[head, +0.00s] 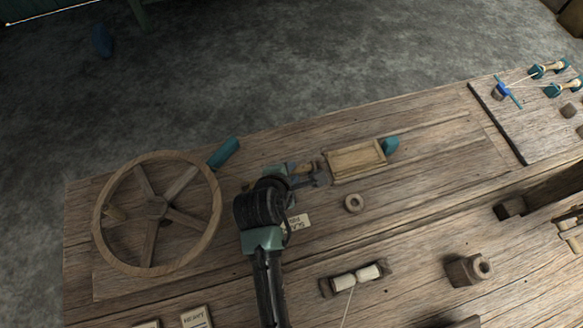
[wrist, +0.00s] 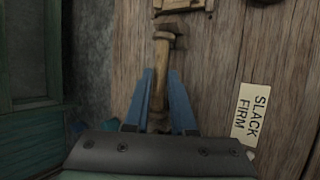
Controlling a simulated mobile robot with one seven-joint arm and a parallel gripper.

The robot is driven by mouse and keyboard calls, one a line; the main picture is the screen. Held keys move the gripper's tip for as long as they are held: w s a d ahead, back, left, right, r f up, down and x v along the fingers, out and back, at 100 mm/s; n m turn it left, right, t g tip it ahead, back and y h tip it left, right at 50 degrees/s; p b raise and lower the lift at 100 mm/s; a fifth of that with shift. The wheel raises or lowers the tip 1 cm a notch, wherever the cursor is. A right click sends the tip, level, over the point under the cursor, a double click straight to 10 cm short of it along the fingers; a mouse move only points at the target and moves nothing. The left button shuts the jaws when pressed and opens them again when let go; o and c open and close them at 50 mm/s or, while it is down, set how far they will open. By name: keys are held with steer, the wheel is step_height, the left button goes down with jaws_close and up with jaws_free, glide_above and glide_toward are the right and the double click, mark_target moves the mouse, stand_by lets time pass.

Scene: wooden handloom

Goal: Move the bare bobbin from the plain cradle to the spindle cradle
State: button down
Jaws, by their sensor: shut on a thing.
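The bare bobbin (wrist: 160,75), a brown wooden spool, lies lengthwise between the two blue fingers of my gripper (wrist: 161,76) in the wrist view. The fingers are shut on it. Its far end meets a dark wooden bracket (wrist: 174,28); I cannot tell whether it rests there or hangs just above. In the head view the bobbin (head: 302,168) shows at my gripper (head: 291,172), between the spoked wheel and a shallow wooden box. My gripper and arm cover much of the area beside the wheel. I cannot tell for sure which cradle the bracket belongs to.
The spoked wheel (head: 157,211) stands left of my arm, with a teal block (head: 223,152) behind it.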

steer(key=shift+f, duration=0.5)
steer(key=c, duration=0.7)
jaws_free()
steer(key=p+v, duration=0.4)
steer(key=v, duration=0.9)
steer(key=shift+a, duration=0.1)
steer(key=shift+f, duration=0.1)
